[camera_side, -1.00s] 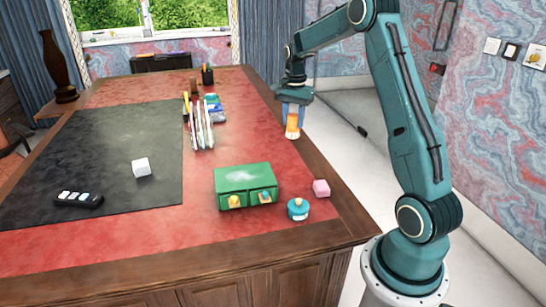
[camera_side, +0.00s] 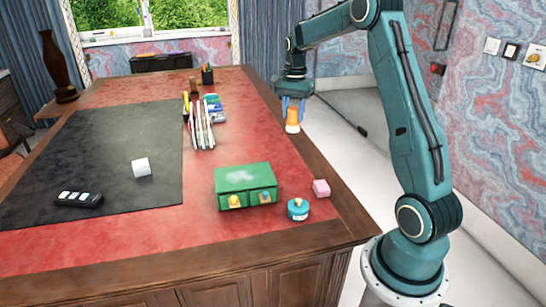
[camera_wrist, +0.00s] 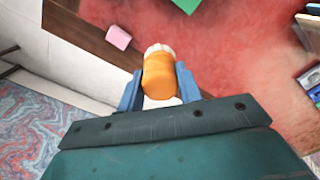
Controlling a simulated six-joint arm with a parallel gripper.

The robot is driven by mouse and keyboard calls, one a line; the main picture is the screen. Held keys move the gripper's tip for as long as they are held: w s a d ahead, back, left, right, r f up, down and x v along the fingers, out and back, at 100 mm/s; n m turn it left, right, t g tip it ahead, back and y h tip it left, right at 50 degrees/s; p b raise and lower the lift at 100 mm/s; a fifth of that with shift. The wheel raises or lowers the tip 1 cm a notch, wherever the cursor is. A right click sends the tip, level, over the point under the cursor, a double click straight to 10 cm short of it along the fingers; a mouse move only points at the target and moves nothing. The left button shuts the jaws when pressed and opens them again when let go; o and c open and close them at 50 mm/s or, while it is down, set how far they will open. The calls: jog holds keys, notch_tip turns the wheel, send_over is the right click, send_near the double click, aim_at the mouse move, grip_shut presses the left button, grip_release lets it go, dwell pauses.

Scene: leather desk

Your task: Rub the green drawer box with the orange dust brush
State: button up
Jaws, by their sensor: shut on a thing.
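The green drawer box (camera_side: 240,176) stands on the red leather near the desk's front right, with a pale dusty patch on its top. Its corner shows at the top of the wrist view (camera_wrist: 186,4). My gripper (camera_side: 292,112) is shut on the orange dust brush (camera_side: 292,122), above the desk's right edge and well behind the box. In the wrist view the orange brush (camera_wrist: 159,76) sits between the blue fingers, its pale bristle end pointing away from the wrist. The brush is apart from the box.
A blue round jar (camera_side: 298,209) and a pink block (camera_side: 321,188) stand right of the box. A white cube (camera_side: 141,167) and a black remote-like object (camera_side: 78,199) are on the dark mat (camera_side: 100,140). Red leather between brush and box is clear.

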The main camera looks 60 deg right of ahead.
jog(key=w+a+f, duration=0.2)
jog(key=w+a, duration=0.5)
jog(key=a, duration=0.2)
jog(key=w+a+f, duration=0.2)
jog(key=w+a, duration=0.4)
jog(key=a, duration=0.3)
jog(key=shift+w+a+f, duration=0.15)
jog(key=shift+w+f, duration=0.15)
jog(key=shift+w, duration=0.1)
